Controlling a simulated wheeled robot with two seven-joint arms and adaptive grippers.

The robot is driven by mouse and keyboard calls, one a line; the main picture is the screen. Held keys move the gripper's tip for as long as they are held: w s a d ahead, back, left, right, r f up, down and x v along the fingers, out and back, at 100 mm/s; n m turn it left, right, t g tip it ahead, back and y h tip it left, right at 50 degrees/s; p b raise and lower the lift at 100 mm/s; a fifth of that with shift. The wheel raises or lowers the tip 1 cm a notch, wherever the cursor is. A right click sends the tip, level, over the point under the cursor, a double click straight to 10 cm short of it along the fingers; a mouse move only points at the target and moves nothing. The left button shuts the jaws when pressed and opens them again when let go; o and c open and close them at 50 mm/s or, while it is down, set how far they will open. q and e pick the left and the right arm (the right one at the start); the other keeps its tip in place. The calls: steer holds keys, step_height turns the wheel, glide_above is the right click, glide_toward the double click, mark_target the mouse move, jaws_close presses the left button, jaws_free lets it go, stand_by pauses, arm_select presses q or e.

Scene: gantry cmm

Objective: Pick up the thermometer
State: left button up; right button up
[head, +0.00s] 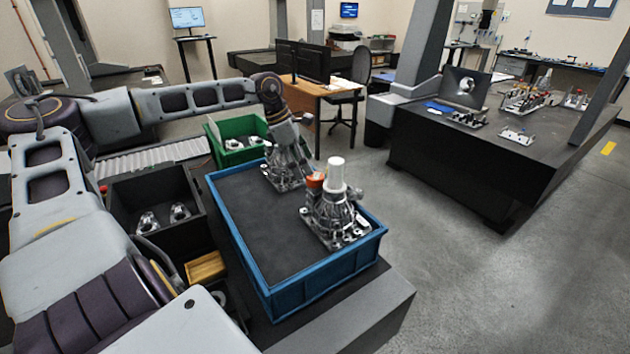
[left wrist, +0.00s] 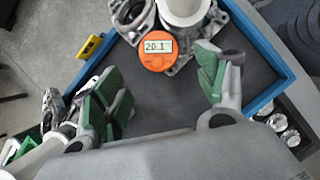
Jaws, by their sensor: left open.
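The thermometer (left wrist: 157,52) is a round orange device with a display reading 20.1. It is at the top middle of the left wrist view, beside metal castings and a white cylinder. In the head view the thermometer (head: 315,180) shows as a small orange patch beside the white-topped casting (head: 335,215). My left gripper (head: 292,160) is over the blue tote, close to the thermometer on its left. In the left wrist view my left gripper (left wrist: 160,92) is open, its green-padded fingers apart and nothing between them. My right gripper is not in view.
The blue tote (head: 262,268) holds metal castings and has a bare dark floor at left. A dark bin (head: 140,185) with metal parts and a green crate (head: 228,128) stand beside it. A dark bench (head: 480,150) stands at right.

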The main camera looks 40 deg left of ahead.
mark_target(315, 180)
arm_select(q)
steer(key=shift+f, duration=0.15)
steer(key=shift+x, duration=2.45)
steer(key=shift+w+d, duration=0.1)
steer(key=shift+d, duration=0.15)
steer(key=c, duration=1.2)
steer(key=shift+c, duration=0.2)
